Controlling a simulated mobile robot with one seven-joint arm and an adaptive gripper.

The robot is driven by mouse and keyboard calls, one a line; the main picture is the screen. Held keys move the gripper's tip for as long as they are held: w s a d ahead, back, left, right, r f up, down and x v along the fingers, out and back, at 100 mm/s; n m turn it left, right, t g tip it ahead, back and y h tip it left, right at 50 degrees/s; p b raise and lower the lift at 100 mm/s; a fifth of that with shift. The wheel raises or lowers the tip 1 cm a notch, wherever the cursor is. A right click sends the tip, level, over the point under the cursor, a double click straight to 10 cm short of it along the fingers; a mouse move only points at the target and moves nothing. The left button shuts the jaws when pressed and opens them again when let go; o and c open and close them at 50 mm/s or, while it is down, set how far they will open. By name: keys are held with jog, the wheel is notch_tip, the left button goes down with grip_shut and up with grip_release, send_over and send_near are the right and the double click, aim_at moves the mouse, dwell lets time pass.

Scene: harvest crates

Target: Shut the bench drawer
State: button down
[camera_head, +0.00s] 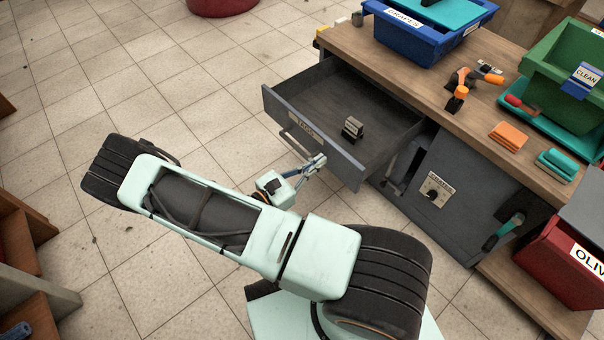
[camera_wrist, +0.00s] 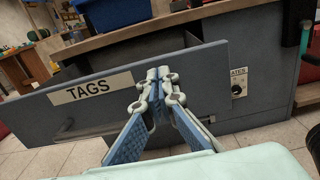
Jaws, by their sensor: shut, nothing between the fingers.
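The grey bench drawer (camera_head: 310,136) stands pulled out from the wooden-topped bench (camera_head: 420,95). A small block-like item (camera_head: 352,128) lies inside the drawer. In the wrist view the drawer front (camera_wrist: 200,75) carries a white "TAGS" label (camera_wrist: 92,88) and a bar handle (camera_wrist: 90,132) below it. My gripper (camera_head: 318,161) is shut and empty, just outside the drawer front, right of the handle. In the wrist view my gripper's fingertips (camera_wrist: 162,75) point at the drawer front, right of the label. I cannot tell whether they touch it.
On the bench top are a blue "GRAPES" crate (camera_head: 403,38), a green crate (camera_head: 550,62), orange and teal items and tools. A cabinet door with a dial (camera_head: 434,191) is right of the drawer. A red crate (camera_head: 550,245) stands lower right. Tiled floor lies open at left.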

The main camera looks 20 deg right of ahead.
aim_at(335, 150)
jog(key=shift+x, duration=1.75)
jog(key=shift+d, duration=0.1)
